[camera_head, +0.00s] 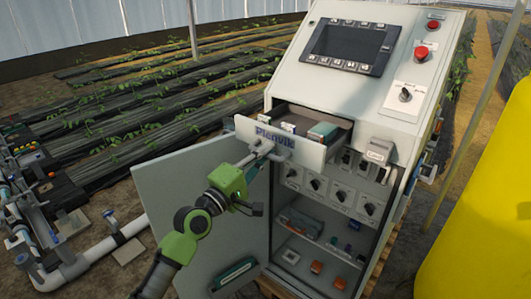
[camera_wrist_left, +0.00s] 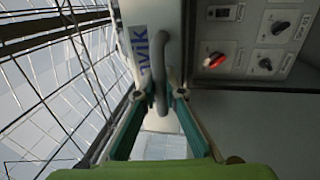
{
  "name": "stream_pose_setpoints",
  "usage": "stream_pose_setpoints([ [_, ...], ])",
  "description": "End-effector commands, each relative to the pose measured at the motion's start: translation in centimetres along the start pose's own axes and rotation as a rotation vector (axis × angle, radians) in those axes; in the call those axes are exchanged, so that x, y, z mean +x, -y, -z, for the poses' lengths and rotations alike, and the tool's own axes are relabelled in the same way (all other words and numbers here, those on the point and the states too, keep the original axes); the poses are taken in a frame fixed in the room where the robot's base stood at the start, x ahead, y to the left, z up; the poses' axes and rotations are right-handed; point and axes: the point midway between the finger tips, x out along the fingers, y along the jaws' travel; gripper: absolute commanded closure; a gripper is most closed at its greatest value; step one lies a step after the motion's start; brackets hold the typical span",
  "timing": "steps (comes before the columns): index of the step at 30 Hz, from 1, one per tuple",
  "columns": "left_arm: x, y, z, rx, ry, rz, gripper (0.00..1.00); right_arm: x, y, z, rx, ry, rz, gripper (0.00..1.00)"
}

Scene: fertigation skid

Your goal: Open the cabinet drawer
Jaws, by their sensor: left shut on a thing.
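The grey control cabinet (camera_head: 290,80) stands in the middle of the head view. Its drawer (camera_head: 308,154), with a pale front marked in blue letters, is pulled out and small items show inside it. My left gripper (camera_head: 264,150) is at the drawer's handle (camera_head: 284,148) and shut on it. In the left wrist view the fingers (camera_wrist_left: 163,95) close around the curved grey handle (camera_wrist_left: 173,58). My right gripper is not in view.
The cabinet's lower door (camera_head: 165,205) hangs open to the left, below and beside my left arm. Shelves with small parts (camera_head: 315,268) show inside. Pipes (camera_head: 95,258) lie at left; a yellow tank (camera_head: 490,210) stands at right.

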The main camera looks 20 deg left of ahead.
Motion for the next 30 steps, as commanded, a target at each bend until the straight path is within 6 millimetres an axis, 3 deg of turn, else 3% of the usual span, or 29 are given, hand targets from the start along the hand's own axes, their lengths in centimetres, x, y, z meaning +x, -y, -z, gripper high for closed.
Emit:
stream_pose_setpoints([
  [3, 0.0, 0.1, 0.0, 0.000, 0.000, 0.002, 1.00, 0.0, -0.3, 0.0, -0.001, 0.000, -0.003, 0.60],
  [4, 0.0, 0.1, 0.0, 0.000, 0.000, 0.002, 0.83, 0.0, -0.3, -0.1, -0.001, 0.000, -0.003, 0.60],
  [6, 0.0, 0.1, 0.0, 0.000, 0.000, 0.002, 0.73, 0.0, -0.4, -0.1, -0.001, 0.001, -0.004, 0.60],
  [19, -0.9, 0.1, 0.1, 0.001, -0.001, 0.002, 0.73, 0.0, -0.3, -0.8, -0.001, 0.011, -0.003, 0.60],
  [30, -8.0, 0.3, 0.0, 0.003, 0.001, 0.007, 0.73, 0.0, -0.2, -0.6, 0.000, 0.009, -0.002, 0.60],
])
